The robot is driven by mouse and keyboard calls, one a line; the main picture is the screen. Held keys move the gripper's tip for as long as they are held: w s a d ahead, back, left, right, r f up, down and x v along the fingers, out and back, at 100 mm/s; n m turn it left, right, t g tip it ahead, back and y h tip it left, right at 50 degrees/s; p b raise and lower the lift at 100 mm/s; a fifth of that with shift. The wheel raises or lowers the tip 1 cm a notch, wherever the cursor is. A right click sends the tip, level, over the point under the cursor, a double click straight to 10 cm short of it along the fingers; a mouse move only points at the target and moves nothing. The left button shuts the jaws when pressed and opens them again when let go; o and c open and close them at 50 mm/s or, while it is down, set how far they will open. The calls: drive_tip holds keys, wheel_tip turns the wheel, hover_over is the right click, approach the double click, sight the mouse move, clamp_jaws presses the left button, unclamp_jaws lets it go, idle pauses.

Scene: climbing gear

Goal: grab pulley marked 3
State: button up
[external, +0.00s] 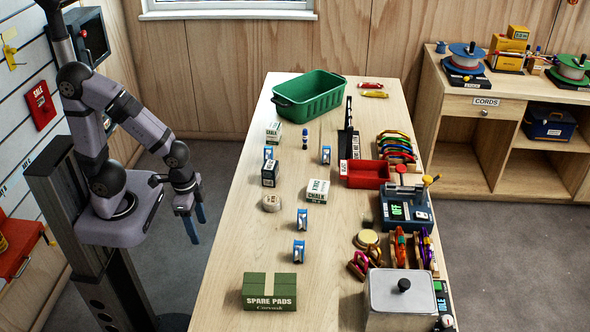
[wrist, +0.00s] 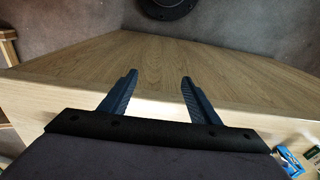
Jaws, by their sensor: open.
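Several small blue-and-white pulleys stand on the table: one at the front (external: 298,250), one just behind it (external: 302,219), one farther back right (external: 326,155) and one at the back left (external: 268,153). Their number marks are too small to read, so I cannot tell which is marked 3. My gripper (external: 195,222) hangs left of the table's edge, apart from all pulleys. In the wrist view, its fingers (wrist: 160,78) are apart with nothing between them. A blue item (wrist: 288,160) shows at that view's lower right corner; I cannot tell what it is.
Chalk boxes (external: 318,191), a dark box (external: 270,174) and a round tape-like roll (external: 271,202) stand among the pulleys. A green spare pads box (external: 269,291) is at the front, a green bin (external: 309,97) at the back. Gear crowds the right side.

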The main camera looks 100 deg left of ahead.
sight(302, 219)
drive_tip(key=w+a+r+t, duration=0.1)
drive_tip(key=w+t, duration=0.1)
drive_tip(key=w, duration=0.2)
drive_tip(key=w+a+r+t+p, duration=0.1)
drive_tip(key=w+t, duration=0.1)
drive_tip(key=w, duration=0.3)
drive_tip(key=w+a+r+n+t, duration=0.1)
drive_tip(key=w, duration=0.3)
drive_tip(key=shift+w+a+r+t+y+p, duration=0.2)
drive_tip(key=shift+w+t+y+p, duration=0.1)
drive_tip(key=shift+w+t+p, duration=0.1)
drive_tip(key=w+a+t, duration=0.1)
drive_tip(key=w, duration=0.1)
drive_tip(key=w+a+t, duration=0.1)
drive_tip(key=w, duration=0.1)
drive_tip(key=w+a+t, duration=0.1)
drive_tip(key=w+t, duration=0.1)
drive_tip(key=shift+w+a+f+y, duration=0.1)
drive_tip(key=shift+w+a+y, duration=0.1)
drive_tip(key=shift+y, duration=0.1)
drive_tip(key=shift+w+f+t, duration=0.25)
drive_tip(key=shift+w+t, duration=0.05)
drive_tip(key=shift+w+d+f+n+t+h, duration=0.15)
drive_tip(key=shift+w+f+n+t+h, duration=0.15)
drive_tip(key=shift+t+h, duration=0.2)
drive_tip(key=shift+d+t+h, duration=0.4)
drive_tip(key=shift+t+h, duration=0.1)
drive_tip(key=shift+t, duration=0.2)
drive_tip(key=shift+w+b, duration=0.1)
drive_tip(key=shift+b, duration=0.2)
